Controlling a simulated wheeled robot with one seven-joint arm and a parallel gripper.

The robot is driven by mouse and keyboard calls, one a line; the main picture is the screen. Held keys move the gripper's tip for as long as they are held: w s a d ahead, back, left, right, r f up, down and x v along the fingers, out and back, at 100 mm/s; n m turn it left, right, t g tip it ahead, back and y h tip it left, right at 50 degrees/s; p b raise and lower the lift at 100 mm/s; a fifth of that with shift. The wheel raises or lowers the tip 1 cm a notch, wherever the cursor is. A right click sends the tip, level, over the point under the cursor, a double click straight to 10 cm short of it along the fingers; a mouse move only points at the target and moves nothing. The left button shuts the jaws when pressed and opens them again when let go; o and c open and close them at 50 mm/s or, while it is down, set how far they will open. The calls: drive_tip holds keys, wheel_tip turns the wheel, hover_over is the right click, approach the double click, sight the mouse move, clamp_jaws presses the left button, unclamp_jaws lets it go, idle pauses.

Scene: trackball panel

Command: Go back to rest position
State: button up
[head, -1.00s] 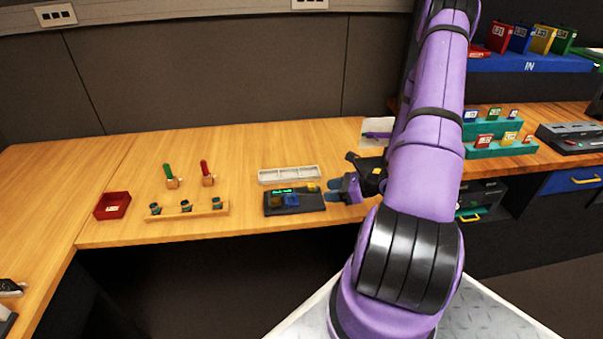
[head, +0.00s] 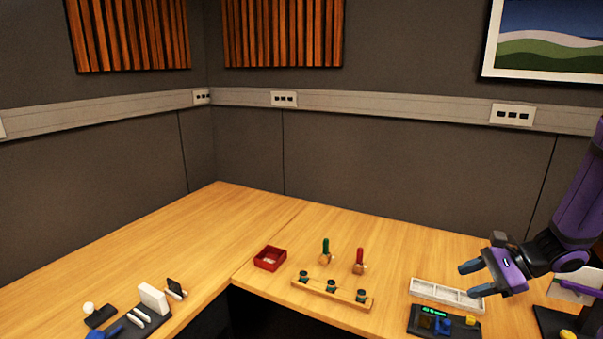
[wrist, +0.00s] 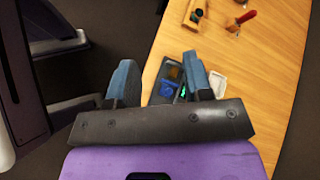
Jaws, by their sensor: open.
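My gripper (head: 472,279) is at the right in the head view, with two blue-grey fingers pointing left and spread apart. Nothing is between the fingers. It is above the white sectioned tray (head: 432,292) and the black trackball panel (head: 418,325). The panel has a green-lit display, a blue part and a yellow part. In the wrist view my gripper (wrist: 160,82) is open, and the panel (wrist: 169,79) shows beyond the fingers, partly hidden by them. My purple arm runs up and out at the right edge of the head view.
On the wooden desk stand a red box (head: 270,258), a green-handled tool (head: 325,252), a red-handled tool (head: 359,262) and a wooden rack (head: 332,293). A dark holder with a white block (head: 153,298) is at lower left. The left desk is mostly clear.

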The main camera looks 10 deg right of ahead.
drive_tip(key=s+a+r+n+g+h, duration=0.2)
drive_tip(key=s+a+r+n, duration=0.1)
drive_tip(key=a+r+n, duration=0.3)
drive_tip(key=s+a+r+n+g+h, duration=0.1)
drive_tip(key=s+a+r+n+h, duration=0.3)
drive_tip(key=r, duration=0.4)
drive_tip(key=s+a+r+n+t+h, duration=0.3)
drive_tip(key=s+r+n, duration=0.4)
drive_tip(key=s+r, duration=0.2)
drive_tip(key=shift+s+a+r+t+h, duration=0.2)
drive_tip(key=shift+a+r+t+h, duration=0.2)
drive_tip(key=shift+r, duration=0.4)
